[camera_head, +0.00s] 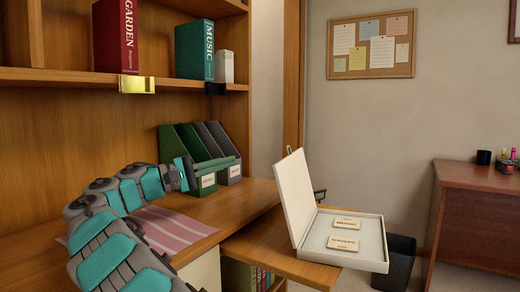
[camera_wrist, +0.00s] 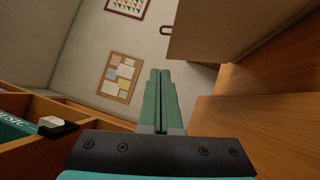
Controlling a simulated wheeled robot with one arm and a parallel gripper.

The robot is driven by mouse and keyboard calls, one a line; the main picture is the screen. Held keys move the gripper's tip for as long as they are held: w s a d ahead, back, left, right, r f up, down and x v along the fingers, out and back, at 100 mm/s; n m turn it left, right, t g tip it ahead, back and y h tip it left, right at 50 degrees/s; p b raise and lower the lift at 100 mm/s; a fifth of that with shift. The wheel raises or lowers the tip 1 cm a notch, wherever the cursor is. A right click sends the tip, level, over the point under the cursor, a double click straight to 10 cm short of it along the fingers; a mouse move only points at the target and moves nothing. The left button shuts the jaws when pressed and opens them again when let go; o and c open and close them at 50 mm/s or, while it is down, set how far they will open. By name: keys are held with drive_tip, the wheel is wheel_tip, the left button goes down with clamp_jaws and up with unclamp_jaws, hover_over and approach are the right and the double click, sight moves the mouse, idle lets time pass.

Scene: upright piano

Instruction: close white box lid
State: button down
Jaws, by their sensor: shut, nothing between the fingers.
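The white box (camera_head: 378,264) sits on the wooden desk extension with its lid (camera_head: 293,195) open, standing nearly upright and leaning back to the left. Two small labelled wooden plaques (camera_head: 343,243) lie inside the box. My gripper (camera_head: 238,160) is left of the lid, over the desk in front of the file holders, clear of the lid. In the wrist view its two green fingers (camera_wrist: 160,72) are together and empty. A large shaded tan panel with a small dark handle (camera_wrist: 230,32) fills the upper right there; I cannot tell surely whether it is the lid.
Green and grey file holders (camera_head: 212,150) stand close behind my gripper. A striped pink mat (camera_head: 165,228) lies on the desk. A shelf above holds a red book (camera_head: 116,37) and a green book (camera_head: 194,50). A dark bin (camera_head: 400,262) stands right of the box.

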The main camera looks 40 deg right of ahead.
drive_tip(key=s+b+x, duration=0.2)
drive_tip(key=b+x, duration=0.4)
drive_tip(key=x, duration=0.7)
drive_tip(key=shift+s+a+r+b, duration=0.2)
drive_tip(key=shift+a+b, duration=0.15)
